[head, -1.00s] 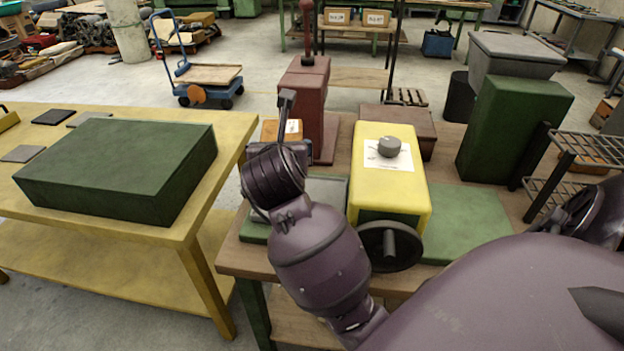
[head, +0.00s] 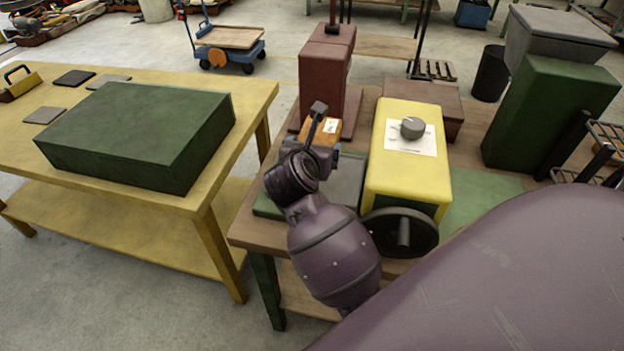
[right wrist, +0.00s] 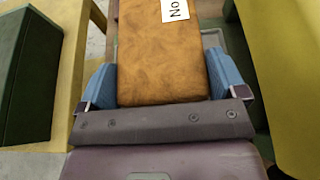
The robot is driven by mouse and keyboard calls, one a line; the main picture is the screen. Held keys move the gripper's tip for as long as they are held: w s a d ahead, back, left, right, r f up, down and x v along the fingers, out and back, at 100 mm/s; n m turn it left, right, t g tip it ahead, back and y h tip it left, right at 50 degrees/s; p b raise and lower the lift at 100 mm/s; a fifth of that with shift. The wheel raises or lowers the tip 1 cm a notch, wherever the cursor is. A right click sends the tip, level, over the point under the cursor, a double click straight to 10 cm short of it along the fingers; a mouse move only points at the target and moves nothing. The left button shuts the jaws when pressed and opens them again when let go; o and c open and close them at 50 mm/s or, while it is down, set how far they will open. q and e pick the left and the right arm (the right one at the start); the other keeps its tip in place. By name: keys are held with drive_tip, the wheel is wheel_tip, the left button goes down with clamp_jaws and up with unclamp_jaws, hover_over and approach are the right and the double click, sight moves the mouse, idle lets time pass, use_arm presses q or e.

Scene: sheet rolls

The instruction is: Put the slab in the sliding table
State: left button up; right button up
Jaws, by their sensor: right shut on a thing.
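The slab (head: 325,134) is an orange-brown block with a white label, left of the yellow housing in the head view. In the right wrist view the slab (right wrist: 160,55) lies between the blue fingers of my right gripper (right wrist: 162,85), which is shut on it. In the head view the right gripper (head: 318,150) partly hides the slab. A flat grey plate (head: 347,180) on a green base, perhaps the sliding table, lies beside and partly behind my wrist. I cannot tell whether the slab touches it. My left gripper is not in view.
The yellow housing (head: 408,165) with a grey knob and dark handwheel (head: 400,232) stands close to the right. A dark red block (head: 325,70) stands behind. A yellow table (head: 85,215) with a large green box (head: 140,132) is on the left, across a gap.

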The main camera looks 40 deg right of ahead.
wheel_tip(320, 180, down, 5)
drive_tip(key=shift+r+b, duration=0.2)
drive_tip(key=shift+b, duration=0.15)
wheel_tip(320, 180, down, 4)
drive_tip(key=shift+r+b, duration=0.15)
drive_tip(key=shift+b, duration=0.25)
drive_tip(key=shift+f, duration=0.3)
